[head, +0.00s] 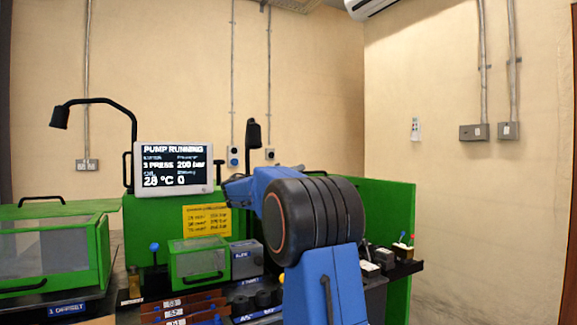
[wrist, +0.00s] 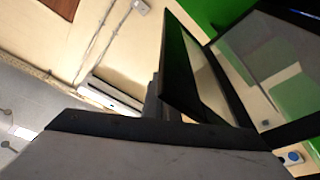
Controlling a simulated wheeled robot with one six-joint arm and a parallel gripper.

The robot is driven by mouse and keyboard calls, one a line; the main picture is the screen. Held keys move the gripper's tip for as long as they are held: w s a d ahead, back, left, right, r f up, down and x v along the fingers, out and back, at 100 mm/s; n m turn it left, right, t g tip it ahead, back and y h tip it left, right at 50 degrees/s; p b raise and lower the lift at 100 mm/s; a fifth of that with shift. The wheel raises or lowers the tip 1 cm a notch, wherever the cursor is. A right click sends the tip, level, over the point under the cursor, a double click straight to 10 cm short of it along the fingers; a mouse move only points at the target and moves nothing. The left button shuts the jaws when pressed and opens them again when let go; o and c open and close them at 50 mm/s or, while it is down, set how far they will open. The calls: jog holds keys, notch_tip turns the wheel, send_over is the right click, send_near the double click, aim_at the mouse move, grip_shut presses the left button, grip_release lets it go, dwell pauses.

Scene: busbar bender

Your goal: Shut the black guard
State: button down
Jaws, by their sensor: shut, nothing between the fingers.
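A black-framed clear panel (wrist: 262,62), which looks like the black guard, fills the right of the wrist view. It stands at a slant, and its far edges are out of frame. In the head view my arm covers the area behind it, and I cannot make out the black guard there.
The display (head: 173,168) stands close left of my gripper, with a lamp (head: 253,134) behind. A green-framed guard (head: 198,262) with a black handle is below, and a larger green guard (head: 104,252) is at left. Levers (head: 403,243) stand at right.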

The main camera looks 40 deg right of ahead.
jog(key=s+a+f+m+g, duration=0.1)
jog(key=s+f+m+g, duration=0.1)
jog(key=s+f+m, duration=0.3)
jog(key=s+a+f+m+g, duration=0.2)
jog(key=s+f+m, duration=0.4)
jog(key=f, duration=0.6)
jog(key=shift+s+f+y, duration=0.15)
jog(key=shift+s+y, duration=0.15)
jog(key=shift+s, duration=0.25)
jog(key=shift+w+a, duration=0.1)
